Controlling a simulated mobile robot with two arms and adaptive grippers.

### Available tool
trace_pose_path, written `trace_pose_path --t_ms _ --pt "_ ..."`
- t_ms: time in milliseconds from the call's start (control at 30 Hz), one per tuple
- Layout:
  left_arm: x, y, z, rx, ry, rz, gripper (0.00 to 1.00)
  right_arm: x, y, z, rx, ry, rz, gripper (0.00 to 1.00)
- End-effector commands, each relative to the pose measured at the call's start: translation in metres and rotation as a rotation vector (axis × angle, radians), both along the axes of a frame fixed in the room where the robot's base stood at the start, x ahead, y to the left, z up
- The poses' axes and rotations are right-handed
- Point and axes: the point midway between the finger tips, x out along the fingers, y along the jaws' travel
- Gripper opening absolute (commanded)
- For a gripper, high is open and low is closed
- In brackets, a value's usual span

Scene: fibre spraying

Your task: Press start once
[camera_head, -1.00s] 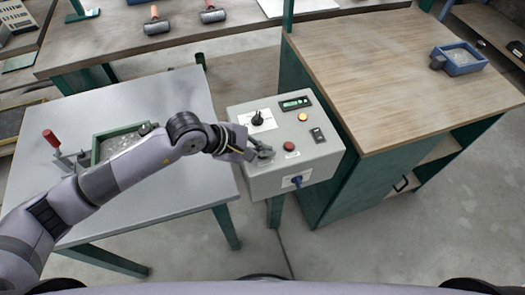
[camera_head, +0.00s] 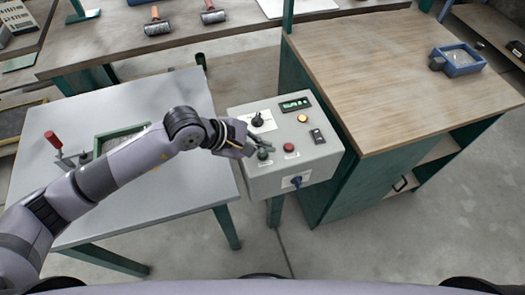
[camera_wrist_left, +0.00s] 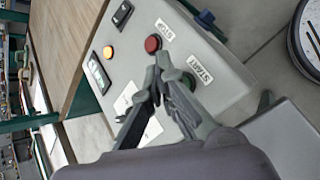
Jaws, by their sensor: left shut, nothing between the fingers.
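The grey control box (camera_head: 318,152) stands between the metal table and the wooden-topped bench. Its green start button (camera_head: 263,154) sits at the front left of the top face, with the red stop button (camera_head: 289,148) to its right. My left gripper (camera_head: 267,139) is shut and empty, just above and behind the green button. In the left wrist view the gripper (camera_wrist_left: 165,68) has its tips close to the red stop button (camera_wrist_left: 153,44). There the green button (camera_wrist_left: 188,80) is partly hidden behind a finger, beside its START label (camera_wrist_left: 206,67). My right gripper is not in view.
The box also carries a black knob (camera_head: 257,119), a lit display (camera_head: 295,104), an amber lamp (camera_head: 302,118) and a black switch (camera_head: 317,136). A green-framed tray (camera_head: 122,132) and a red-handled clamp (camera_head: 51,139) are on the metal table (camera_head: 185,91).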

Motion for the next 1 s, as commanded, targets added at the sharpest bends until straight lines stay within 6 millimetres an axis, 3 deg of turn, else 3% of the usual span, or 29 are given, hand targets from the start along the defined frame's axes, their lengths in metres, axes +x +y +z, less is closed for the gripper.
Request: trace_pose_path --t_ms 400,1000 --pt "0.000 0.000 0.043 -0.001 -0.002 0.000 0.00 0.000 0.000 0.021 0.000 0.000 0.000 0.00" --pt "0.000 0.000 0.043 0.000 -0.001 0.001 0.00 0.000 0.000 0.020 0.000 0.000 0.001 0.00"
